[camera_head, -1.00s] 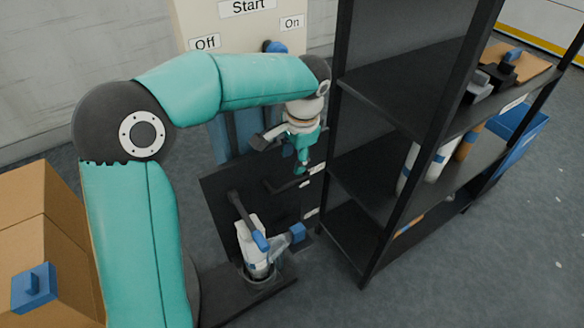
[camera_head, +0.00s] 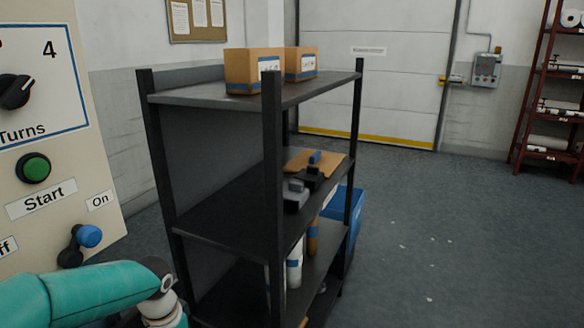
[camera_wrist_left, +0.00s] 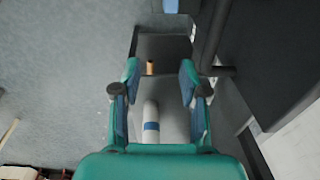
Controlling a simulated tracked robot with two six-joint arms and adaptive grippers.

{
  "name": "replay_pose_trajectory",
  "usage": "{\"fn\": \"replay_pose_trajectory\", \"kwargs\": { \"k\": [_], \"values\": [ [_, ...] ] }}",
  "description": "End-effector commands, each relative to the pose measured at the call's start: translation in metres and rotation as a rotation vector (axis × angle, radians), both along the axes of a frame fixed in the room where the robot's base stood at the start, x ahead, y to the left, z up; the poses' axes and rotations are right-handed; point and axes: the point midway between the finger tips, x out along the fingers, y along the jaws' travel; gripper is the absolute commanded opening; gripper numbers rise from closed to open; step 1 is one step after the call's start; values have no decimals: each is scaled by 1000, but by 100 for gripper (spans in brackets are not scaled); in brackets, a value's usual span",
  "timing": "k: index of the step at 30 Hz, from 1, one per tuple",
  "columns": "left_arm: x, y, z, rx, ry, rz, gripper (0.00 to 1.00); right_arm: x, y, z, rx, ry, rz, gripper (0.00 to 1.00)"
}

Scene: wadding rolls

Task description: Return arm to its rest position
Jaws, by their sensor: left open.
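My left arm (camera_head: 85,295), teal, comes in at the lower left of the head view, beside the machine panel; its gripper is below the frame there. In the left wrist view my left gripper (camera_wrist_left: 160,72) has its fingers spread wide. A white roll with a blue band (camera_wrist_left: 151,113) shows between the fingers; how far below them it lies is hard to tell. A small orange-brown piece (camera_wrist_left: 150,68) shows beyond it on a dark plate (camera_wrist_left: 165,46). My right gripper is not in view.
A black shelf (camera_head: 220,215) stands close to the arm's right, holding cardboard boxes (camera_head: 255,72), dark tools and rolls. The machine panel (camera_head: 40,130) with a dial and green button is at left. A blue bin (camera_head: 348,212) sits behind the shelf. Open floor lies right.

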Motion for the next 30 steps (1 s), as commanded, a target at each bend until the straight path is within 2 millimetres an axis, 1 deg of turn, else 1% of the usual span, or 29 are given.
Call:
{"fn": "replay_pose_trajectory", "kwargs": {
  "k": [1, 2, 3, 4, 5, 6, 8, 9, 11, 12, 15, 18, 19, 23, 30],
  "values": [
    [-10, -18, -23, -56, 30, 5, 43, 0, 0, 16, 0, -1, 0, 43],
    [-15, -30, -39, -94, 38, 16, 43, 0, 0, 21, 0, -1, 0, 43],
    [-25, -46, -60, -145, 48, 39, 43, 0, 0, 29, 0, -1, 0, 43],
    [-33, -58, -75, -184, 54, 60, 43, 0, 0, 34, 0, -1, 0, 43],
    [-42, -69, -88, -219, 61, 86, 43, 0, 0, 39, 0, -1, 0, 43],
    [-56, -82, -105, -264, 71, 128, 43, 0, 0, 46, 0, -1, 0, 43],
    [-79, -100, -126, -320, 84, 198, 43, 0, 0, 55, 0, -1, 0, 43],
    [-95, -109, -137, -349, 92, 248, 43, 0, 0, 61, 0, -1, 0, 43],
    [-118, -120, -149, -380, 101, 324, 43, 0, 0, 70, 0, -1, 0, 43],
    [-133, -125, -156, -392, 106, 372, 43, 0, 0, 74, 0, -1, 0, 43],
    [-163, -132, -165, -403, 111, 473, 43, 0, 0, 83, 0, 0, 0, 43],
    [-182, -133, -170, -401, 109, 536, 43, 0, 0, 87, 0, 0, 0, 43],
    [-186, -133, -170, -399, 109, 548, 43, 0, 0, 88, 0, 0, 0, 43],
    [-193, -133, -173, -396, 105, 573, 43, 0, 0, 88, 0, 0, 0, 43],
    [-192, -133, -173, -397, 102, 572, 43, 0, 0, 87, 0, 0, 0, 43]
  ]
}}
